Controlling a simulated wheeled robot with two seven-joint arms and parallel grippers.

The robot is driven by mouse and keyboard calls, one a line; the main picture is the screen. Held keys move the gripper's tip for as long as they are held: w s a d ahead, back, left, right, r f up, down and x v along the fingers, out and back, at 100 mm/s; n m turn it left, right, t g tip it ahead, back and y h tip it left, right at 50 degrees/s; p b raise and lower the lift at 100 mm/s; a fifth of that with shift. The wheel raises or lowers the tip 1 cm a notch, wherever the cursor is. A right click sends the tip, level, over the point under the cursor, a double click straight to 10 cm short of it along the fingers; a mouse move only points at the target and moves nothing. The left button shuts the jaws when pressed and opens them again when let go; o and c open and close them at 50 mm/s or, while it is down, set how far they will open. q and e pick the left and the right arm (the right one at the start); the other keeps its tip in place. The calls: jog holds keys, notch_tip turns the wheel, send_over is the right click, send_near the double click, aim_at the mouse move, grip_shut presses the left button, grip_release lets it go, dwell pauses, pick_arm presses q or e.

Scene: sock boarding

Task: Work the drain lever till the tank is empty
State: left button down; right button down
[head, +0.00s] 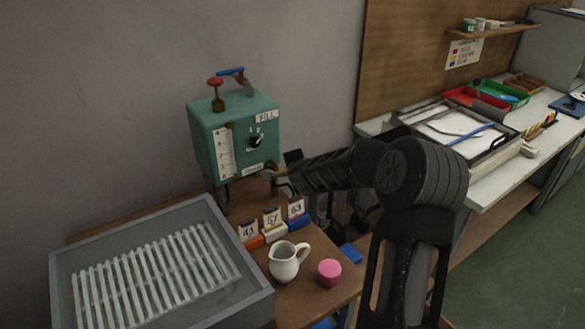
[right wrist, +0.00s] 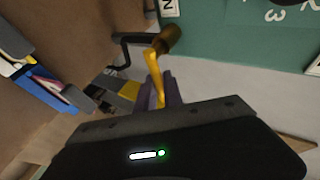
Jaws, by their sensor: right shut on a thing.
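The green tank (head: 235,135) stands at the back of the wooden bench. It has a white number scale (head: 224,152) on its left, a black knob (head: 255,141), and a label at its lower right edge. The liquid level is too small to read. The yellow drain lever (head: 279,170) sticks out at the tank's lower right; it also shows in the right wrist view (right wrist: 152,65), fixed to a brass-coloured fitting. My right gripper (head: 287,177) is shut on this lever, its fingers (right wrist: 160,92) around the yellow handle. My left gripper is not in view.
A red valve handle and a blue lever (head: 231,72) top the tank. A grey slatted tray (head: 66,262) fills the front left. Numbered cards (head: 272,219), a white jug (head: 284,263) and a pink cup (head: 329,272) stand on the bench near my right arm.

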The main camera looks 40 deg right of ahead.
jog(key=c, duration=1.5)
grip_release()
jog(key=v, duration=0.7)
jog(key=shift+s+a+r, duration=0.15)
jog(key=shift+s+a, duration=0.05)
jog(key=shift+s, duration=0.15)
